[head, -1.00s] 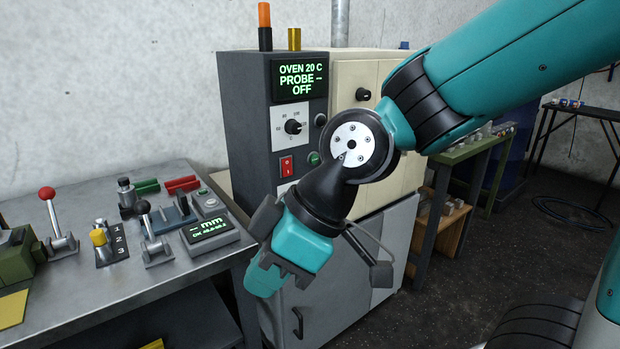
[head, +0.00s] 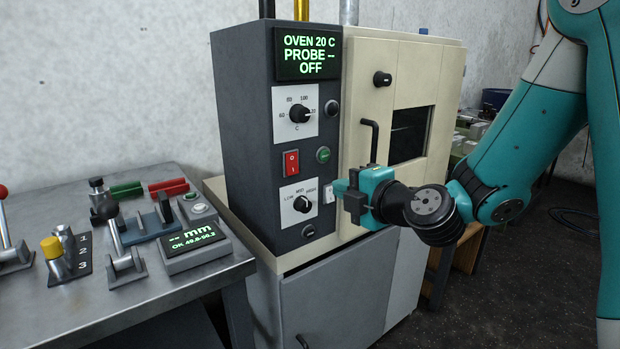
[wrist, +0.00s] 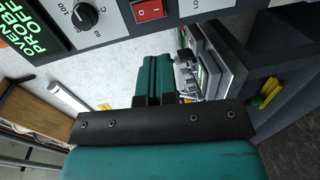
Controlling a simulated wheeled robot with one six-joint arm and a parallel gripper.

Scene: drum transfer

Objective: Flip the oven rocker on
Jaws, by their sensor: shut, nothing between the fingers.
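The red oven rocker (head: 291,162), marked 0 and 1, sits on the dark front panel of the oven (head: 250,140), between two knob plates. In the wrist view the rocker (wrist: 148,10) is at the top edge, partly cut off. The oven display (head: 309,54) reads OVEN 20 C, PROBE --, OFF. My gripper (head: 341,187) is shut and empty, pointing left, to the right of and slightly below the rocker in the head view. Its closed teal fingers also show in the wrist view (wrist: 156,75). They appear apart from the rocker.
The metal bench (head: 150,290) at left holds levers and a gauge display (head: 192,240). Open space lies before the panel.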

